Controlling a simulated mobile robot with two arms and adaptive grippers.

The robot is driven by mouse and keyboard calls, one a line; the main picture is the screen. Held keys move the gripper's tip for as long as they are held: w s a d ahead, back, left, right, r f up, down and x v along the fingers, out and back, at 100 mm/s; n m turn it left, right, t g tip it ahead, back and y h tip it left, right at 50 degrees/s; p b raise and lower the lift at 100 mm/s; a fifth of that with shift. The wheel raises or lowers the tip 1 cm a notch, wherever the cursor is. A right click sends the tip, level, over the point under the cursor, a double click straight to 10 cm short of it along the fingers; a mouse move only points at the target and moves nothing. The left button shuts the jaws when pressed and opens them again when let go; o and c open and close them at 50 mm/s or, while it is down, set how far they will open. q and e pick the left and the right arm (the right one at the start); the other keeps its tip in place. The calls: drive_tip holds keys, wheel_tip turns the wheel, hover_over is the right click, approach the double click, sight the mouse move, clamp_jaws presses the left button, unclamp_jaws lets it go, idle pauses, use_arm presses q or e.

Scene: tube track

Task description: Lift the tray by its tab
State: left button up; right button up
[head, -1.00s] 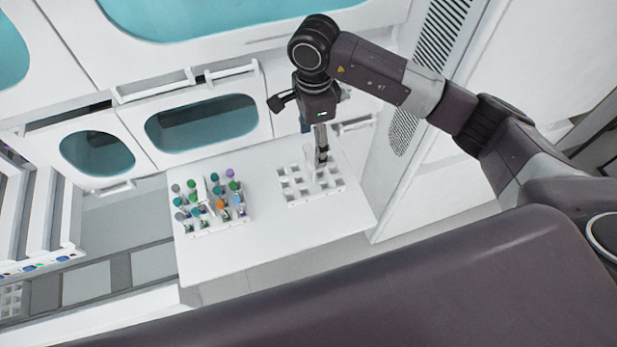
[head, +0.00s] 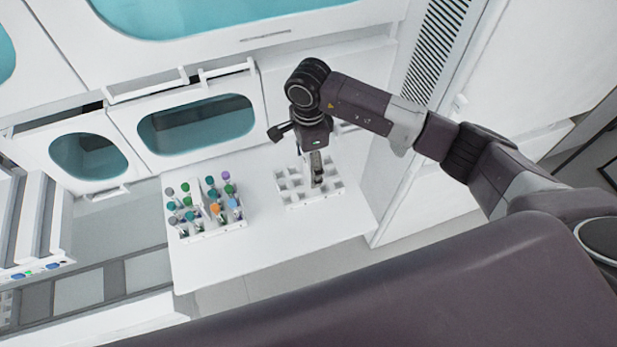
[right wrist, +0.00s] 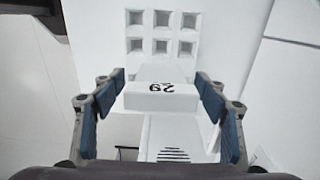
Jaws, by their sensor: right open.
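The empty white tray (head: 290,198) with square holes lies on the white table. In the right wrist view, part of the tray (right wrist: 162,32) shows with several holes. Its white tab (right wrist: 160,97), with an upside-down number that looks like 29, is nearer the camera. My right gripper (right wrist: 161,92) is open, with one blue-padded finger on each side of the tab. It is not closed on the tab. In the head view, my right gripper (head: 317,172) points down over the tray's middle and hides the tab. My left gripper is not in view.
A second white rack (head: 212,233) full of tubes with coloured caps stands left of the tray. The table (head: 262,250) is clear in front and between them. Cabinets with teal windows (head: 196,125) stand behind, and a white wall panel is at the right.

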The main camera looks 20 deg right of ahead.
sight(293, 182)
drive_tip(key=shift+f, duration=1.35)
drive_tip(key=shift+w, duration=0.1)
drive_tip(key=c, duration=1.3)
drive_tip(key=shift+r, duration=0.1)
drive_tip(key=shift+c, duration=0.2)
